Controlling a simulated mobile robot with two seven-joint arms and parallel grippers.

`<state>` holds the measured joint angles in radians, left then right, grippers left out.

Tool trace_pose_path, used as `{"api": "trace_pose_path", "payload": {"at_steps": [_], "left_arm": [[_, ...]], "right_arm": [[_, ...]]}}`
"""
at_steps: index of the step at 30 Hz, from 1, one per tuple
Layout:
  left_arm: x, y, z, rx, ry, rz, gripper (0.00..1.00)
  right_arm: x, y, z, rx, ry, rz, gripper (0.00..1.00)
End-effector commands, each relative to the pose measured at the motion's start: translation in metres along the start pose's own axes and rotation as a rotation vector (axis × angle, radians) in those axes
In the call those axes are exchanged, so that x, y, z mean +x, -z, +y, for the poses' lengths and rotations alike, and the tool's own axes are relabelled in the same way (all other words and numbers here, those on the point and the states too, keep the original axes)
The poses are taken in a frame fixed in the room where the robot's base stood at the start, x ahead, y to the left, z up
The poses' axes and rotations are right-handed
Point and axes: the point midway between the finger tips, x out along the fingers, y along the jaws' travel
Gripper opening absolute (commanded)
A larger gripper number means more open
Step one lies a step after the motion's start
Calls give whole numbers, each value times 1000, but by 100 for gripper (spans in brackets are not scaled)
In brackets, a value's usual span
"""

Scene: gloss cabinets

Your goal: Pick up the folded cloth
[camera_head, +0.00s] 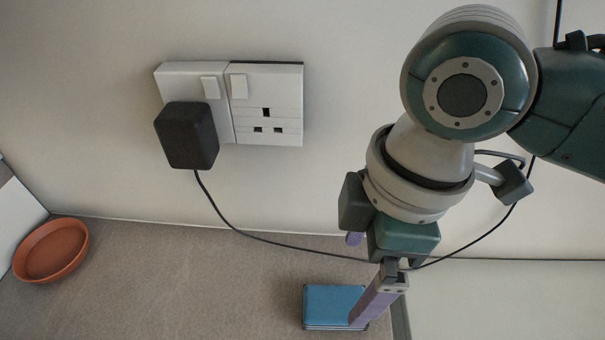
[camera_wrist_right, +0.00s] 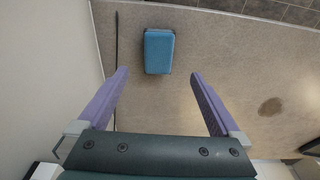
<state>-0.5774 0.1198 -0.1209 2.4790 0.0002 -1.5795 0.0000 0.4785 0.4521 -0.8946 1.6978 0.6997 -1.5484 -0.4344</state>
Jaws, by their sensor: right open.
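The folded cloth (camera_head: 330,302) is a small blue rectangle with layered, darker edges. It lies flat on the brown-grey surface at the bottom of the head view, partly covered by a purple finger of my right gripper (camera_head: 356,281). In the right wrist view the cloth (camera_wrist_right: 159,51) shows whole, ahead of the fingertips and roughly centred between them. My right gripper (camera_wrist_right: 160,75) is open and empty, its purple fingers wide apart. I cannot tell its height above the cloth. My left gripper is not in view.
A wall socket (camera_head: 266,104) holds a black plug adapter (camera_head: 187,136), whose cable (camera_head: 262,239) runs down behind my right gripper. A terracotta dish (camera_head: 51,250) stands at the left. The surface (camera_head: 190,290) between dish and cloth is clear. A dark stain (camera_wrist_right: 270,106) shows in the wrist view.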

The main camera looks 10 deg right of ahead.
Motion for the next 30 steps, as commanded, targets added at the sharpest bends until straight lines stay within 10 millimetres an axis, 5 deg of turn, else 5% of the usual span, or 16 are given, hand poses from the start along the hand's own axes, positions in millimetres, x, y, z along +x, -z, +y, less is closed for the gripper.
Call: {"api": "trace_pose_path", "payload": {"at_steps": [19, 30], "left_arm": [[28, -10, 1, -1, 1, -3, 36], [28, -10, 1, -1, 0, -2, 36]], "right_arm": [[88, 2, 6, 0, 1, -1, 100], [94, 2, 6, -2, 0, -1, 100]]}}
